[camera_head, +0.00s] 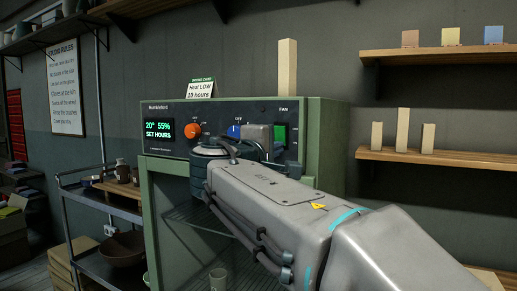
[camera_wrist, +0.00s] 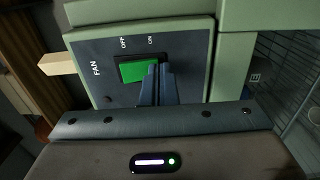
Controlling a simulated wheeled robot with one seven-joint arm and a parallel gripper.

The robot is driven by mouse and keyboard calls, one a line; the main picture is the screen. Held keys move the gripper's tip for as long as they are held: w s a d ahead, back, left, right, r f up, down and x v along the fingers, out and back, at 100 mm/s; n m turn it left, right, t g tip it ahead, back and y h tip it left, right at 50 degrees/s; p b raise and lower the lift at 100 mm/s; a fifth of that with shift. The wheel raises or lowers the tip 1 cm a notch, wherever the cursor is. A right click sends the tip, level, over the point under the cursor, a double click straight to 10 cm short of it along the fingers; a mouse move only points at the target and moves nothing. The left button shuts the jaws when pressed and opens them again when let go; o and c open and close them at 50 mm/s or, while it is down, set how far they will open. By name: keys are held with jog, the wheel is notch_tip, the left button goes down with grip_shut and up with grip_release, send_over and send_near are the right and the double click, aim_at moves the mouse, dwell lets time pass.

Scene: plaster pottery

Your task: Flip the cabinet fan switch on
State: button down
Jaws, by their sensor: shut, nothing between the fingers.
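The green fan switch (camera_head: 280,133) is on the right of the cabinet's dark control panel, under the word FAN. In the wrist view the green switch (camera_wrist: 135,71) sits in a black frame, with OFF and ON marked beside it. My gripper (camera_wrist: 158,70) is shut and empty, its dark blue fingers together at the ON end of the switch. The fingertips overlap that end in the picture; I cannot tell whether they touch it. In the head view my arm hides the fingers.
A card (camera_head: 200,88) and a pale block (camera_head: 287,68) stand on top. A cart (camera_head: 85,190) is left; shelves (camera_head: 430,157) are right.

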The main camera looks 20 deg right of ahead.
jog(key=f+b+v, duration=0.1)
jog(key=b+v, duration=0.1)
jog(key=v, duration=1.1)
jog(key=s+d+f+m+g+y+p, duration=0.25)
jog(key=f+g+y+p, duration=0.2)
jog(key=f, duration=1.25)
jog(key=s+a+f+m+g+y+p, duration=0.1)
jog(key=s+f+m+g+y, duration=0.1)
jog(key=f, duration=0.6)
jog(key=s+a+f+m+g+y+p, duration=0.2)
jog(key=s+f+m+g+y, duration=0.1)
jog(key=s+f+y, duration=0.4)
jog(key=shift+s+f+m, duration=0.2)
jog(key=shift+f+m, duration=0.25)
jog(key=shift+m, duration=0.1)
